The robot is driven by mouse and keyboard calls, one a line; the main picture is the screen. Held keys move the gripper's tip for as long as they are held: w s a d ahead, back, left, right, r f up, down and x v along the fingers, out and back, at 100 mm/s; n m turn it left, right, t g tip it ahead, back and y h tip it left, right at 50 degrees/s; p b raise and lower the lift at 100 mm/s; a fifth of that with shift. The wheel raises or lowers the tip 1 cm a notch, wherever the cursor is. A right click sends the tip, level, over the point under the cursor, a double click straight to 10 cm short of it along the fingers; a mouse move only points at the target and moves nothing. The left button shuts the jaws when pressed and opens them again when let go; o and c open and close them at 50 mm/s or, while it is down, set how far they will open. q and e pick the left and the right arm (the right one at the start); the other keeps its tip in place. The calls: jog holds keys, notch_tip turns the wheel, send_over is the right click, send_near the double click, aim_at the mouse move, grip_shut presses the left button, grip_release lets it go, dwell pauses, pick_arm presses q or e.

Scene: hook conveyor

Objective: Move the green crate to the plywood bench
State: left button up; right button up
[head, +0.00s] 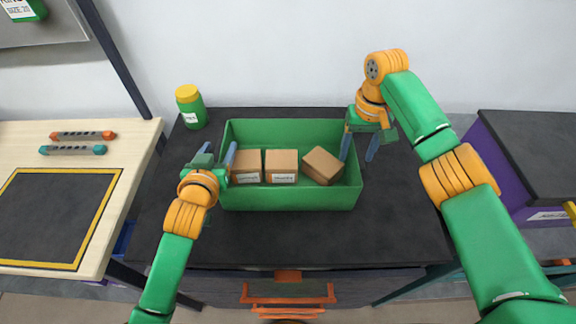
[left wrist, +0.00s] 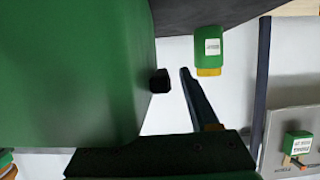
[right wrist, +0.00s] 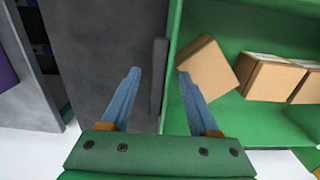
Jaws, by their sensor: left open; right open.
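The green crate (head: 290,197) stands upright on a dark-topped table, holding three cardboard boxes (head: 282,165). My left gripper (head: 221,148) is open at the crate's left end, one finger outside and one at the wall. In the left wrist view the crate's green side (left wrist: 70,80) fills the left and hides part of that gripper. My right gripper (head: 359,149) is open at the right end; in the right wrist view its fingers lie either side of the crate's wall (right wrist: 170,80). The plywood bench (head: 135,140) is at the left, with a yellow-bordered dark mat (head: 55,215).
A green jar with a yellow lid (head: 191,107) stands on the dark table (head: 300,237), behind the crate's left end. Two small bars, orange (head: 83,135) and teal (head: 72,150), lie at the bench's back. The mat is bare. A purple-sided dark unit (head: 530,150) stands right.

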pick_arm(q)
grip_shut()
pick_arm(e)
grip_shut()
jog(key=shift+r, duration=0.1)
dwell(1.0)
